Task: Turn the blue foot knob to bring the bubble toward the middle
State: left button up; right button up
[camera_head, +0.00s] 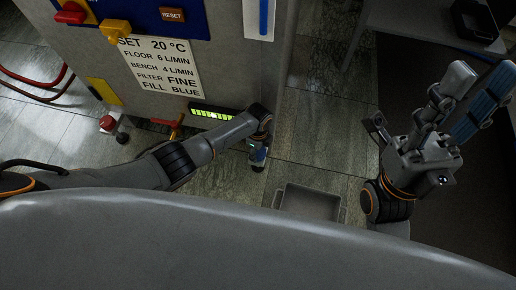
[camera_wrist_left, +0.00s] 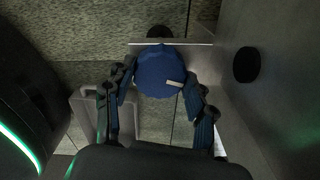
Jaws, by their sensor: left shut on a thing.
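The blue foot knob (camera_wrist_left: 157,70) shows in the left wrist view as a round ribbed cap with a short white mark at its lower right. My left gripper (camera_wrist_left: 160,88) is shut on it, with a blue-padded finger on each side. In the head view my left gripper (camera_head: 258,156) points down at the cabinet's lower right corner and hides the knob. A lit yellow-green strip (camera_head: 211,114) sits low on the cabinet; I cannot make out a bubble in it. My right gripper (camera_head: 425,98) is raised at the right, open and empty.
The grey cabinet (camera_head: 225,75) carries a printed label (camera_head: 160,68), and a red-orange valve handle (camera_head: 174,125) is low on it. A grey tray (camera_head: 308,203) lies on the floor right of my left gripper. A table (camera_head: 430,28) stands at upper right. Floor between is clear.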

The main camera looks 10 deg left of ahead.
pick_arm(q)
jog(key=shift+m, duration=0.5)
jog(key=o, duration=1.2)
notch_tip(320, 180, up, 12)
dwell(0.4)
